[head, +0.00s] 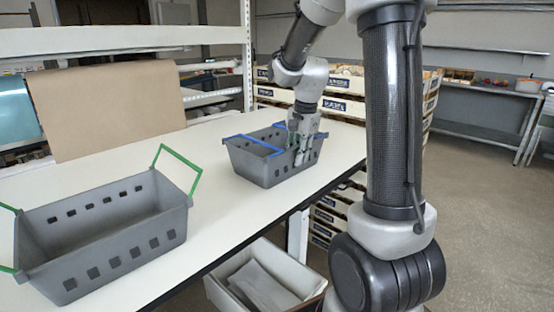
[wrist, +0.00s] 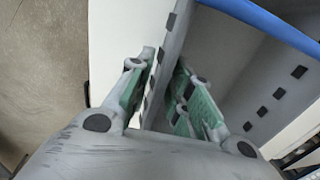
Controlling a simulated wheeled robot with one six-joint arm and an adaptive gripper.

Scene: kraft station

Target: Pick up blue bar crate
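The blue bar crate (head: 258,170) is a grey plastic crate with slotted walls, upright on the white table. Its blue bar (head: 262,146) runs across the top; it also shows in the wrist view (wrist: 268,22). My gripper (head: 303,152) points down at the crate's right end. In the wrist view my gripper's fingers (wrist: 164,62) stand on either side of the crate's slotted wall (wrist: 180,35), one outside and one inside. A gap shows between the wall and the inner finger. The fingertips are partly hidden behind the wall in the wrist view.
A larger grey crate (head: 110,246) with green handles raised stands at the near left of the white table (head: 215,225). Below the table edge is a grey bin (head: 290,262). Stacked white trays (head: 340,105) stand behind. The table between the crates is clear.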

